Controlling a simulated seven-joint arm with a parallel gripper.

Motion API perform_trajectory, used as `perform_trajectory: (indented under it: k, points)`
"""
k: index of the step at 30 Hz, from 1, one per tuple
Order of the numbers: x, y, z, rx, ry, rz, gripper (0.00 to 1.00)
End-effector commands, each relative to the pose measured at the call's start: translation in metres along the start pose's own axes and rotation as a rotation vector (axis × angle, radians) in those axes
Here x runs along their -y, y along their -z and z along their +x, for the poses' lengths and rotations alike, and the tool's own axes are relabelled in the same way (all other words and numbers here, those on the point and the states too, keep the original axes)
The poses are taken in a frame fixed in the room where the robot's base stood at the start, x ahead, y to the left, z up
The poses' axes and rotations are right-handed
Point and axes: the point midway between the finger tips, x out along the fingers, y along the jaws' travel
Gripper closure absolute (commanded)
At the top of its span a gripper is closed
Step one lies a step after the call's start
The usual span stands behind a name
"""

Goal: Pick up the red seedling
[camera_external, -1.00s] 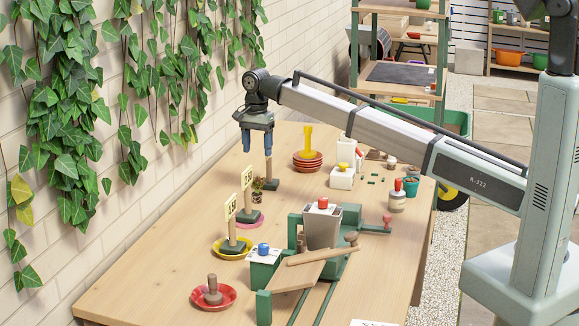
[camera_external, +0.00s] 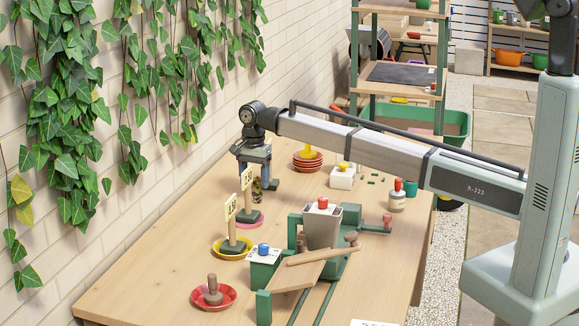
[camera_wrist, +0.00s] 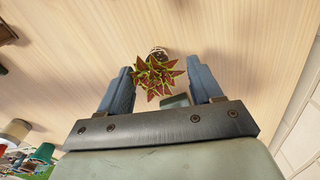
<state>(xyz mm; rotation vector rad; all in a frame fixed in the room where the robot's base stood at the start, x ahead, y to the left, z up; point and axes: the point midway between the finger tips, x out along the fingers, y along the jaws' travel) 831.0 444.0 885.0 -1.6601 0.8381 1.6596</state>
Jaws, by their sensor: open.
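The red seedling (camera_wrist: 158,76), with red leaves edged in green, shows in the wrist view between my two fingers. Its small dark pot (camera_wrist: 158,52) shows just past the leaves. In the external view the seedling (camera_external: 257,190) is a small dark shape below and partly between my fingers, largely hidden. My gripper (camera_external: 256,177) is open, pointing down with its fingers around or just above the plant. In the wrist view my gripper (camera_wrist: 160,78) has a finger on each side of the leaves, with gaps. I cannot tell whether the fingers reach the pot.
A green block (camera_wrist: 176,101) lies close to the seedling near the right finger. Numbered signs stand nearby, one on a yellow saucer (camera_external: 219,249), one on a pink saucer (camera_external: 260,220). A green press-like fixture (camera_external: 345,262) stands in front.

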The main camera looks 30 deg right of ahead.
Motion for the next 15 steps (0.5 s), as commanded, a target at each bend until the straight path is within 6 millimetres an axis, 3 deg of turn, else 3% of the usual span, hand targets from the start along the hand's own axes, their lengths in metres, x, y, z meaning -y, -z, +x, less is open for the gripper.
perform_trajectory:
  k: [12,15]
  points:
    - [-0.006,0.007,0.046,0.001,0.0,0.0,0.35]
    - [-0.006,0.007,0.05,0.001,0.001,0.0,0.35]
